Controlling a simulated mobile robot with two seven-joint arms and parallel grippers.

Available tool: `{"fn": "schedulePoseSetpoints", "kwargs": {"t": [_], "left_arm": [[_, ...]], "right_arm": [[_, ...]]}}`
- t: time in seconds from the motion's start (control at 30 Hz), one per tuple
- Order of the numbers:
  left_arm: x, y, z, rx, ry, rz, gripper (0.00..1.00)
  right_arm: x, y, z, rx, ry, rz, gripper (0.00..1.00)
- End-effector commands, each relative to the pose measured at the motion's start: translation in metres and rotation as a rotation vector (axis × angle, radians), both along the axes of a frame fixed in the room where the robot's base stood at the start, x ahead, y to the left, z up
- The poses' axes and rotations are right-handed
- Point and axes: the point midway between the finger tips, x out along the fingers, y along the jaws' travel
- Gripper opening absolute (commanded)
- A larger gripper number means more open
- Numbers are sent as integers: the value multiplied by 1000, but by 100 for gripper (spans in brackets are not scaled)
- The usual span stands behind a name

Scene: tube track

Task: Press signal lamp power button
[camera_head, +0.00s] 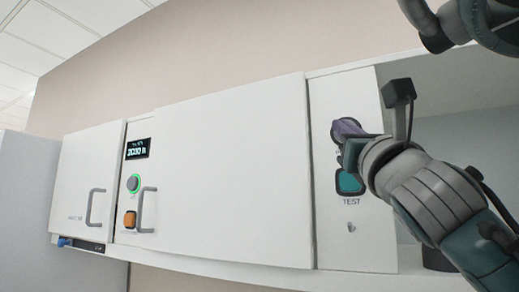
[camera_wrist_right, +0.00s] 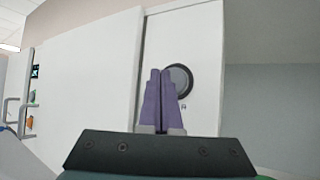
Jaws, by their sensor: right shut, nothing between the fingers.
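A round grey button (camera_wrist_right: 182,77) in a dark ring sits on the white panel (camera_head: 327,230) at the right of the cabinet. A small label below it is too small to read fully. My right gripper (camera_head: 346,127) is shut and empty, its purple fingertips in front of this button in the head view, hiding most of it. In the right wrist view the shut fingers (camera_wrist_right: 160,74) overlap the button's left side. I cannot tell whether they touch it. A teal button marked TEST (camera_head: 349,183) is below the gripper. My left gripper is not in view.
A lit display (camera_head: 137,148), a green-ringed button (camera_head: 133,184) and an orange button (camera_head: 129,219) are farther left. A small keyhole-like fitting (camera_head: 351,227) is below TEST.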

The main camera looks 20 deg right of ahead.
Motion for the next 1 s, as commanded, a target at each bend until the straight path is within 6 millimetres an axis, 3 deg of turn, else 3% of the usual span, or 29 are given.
{"fn": "schedulePoseSetpoints", "kwargs": {"t": [1.0], "left_arm": [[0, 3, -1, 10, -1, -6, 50]], "right_arm": [[9, -10, 0, -1, -1, -1, 0]]}}
